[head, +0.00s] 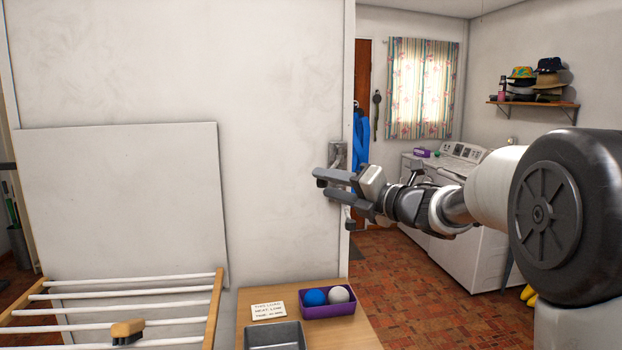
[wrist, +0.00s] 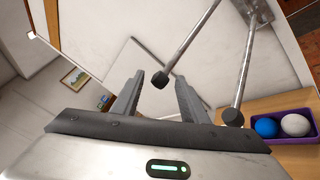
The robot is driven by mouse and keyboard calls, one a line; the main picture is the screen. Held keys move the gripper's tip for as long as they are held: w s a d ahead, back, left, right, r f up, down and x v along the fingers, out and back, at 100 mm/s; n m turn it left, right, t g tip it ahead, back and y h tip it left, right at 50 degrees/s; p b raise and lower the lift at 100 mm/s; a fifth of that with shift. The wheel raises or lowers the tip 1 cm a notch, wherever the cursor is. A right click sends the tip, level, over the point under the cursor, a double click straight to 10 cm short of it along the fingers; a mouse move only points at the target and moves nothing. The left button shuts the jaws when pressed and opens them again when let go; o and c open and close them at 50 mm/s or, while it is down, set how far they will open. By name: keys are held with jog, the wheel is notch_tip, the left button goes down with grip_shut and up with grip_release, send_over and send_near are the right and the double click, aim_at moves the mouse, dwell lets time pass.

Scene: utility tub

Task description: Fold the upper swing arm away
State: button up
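The upper swing arm (wrist: 193,40) is a thin metal rod with a black end cap. In the wrist view it runs down from the top edge, its cap between the spread fingertips. My gripper (head: 323,183) is open; its fingers also show in the wrist view (wrist: 160,76). I cannot tell whether either finger touches the rod. A similar lower swing arm (wrist: 245,68) passes outside the right-hand finger, its black cap (wrist: 232,118) near the gripper body. In the head view the metal wall bracket (head: 338,152) shows just above the fingers, which largely hide the rods.
A wooden drying rack (head: 214,305) holding a brush (head: 127,331) stands front left. A wooden counter (head: 350,327) carries a purple box (head: 328,311) with a blue and a white ball, a card (head: 268,310) and a grey tray (head: 274,337). The wall's edge (head: 350,120) is beside the bracket.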

jog(key=x, duration=0.6)
jog(key=shift+w, duration=0.2)
jog(key=shift+a, duration=0.1)
jog(key=shift+c, duration=0.2)
grip_shut()
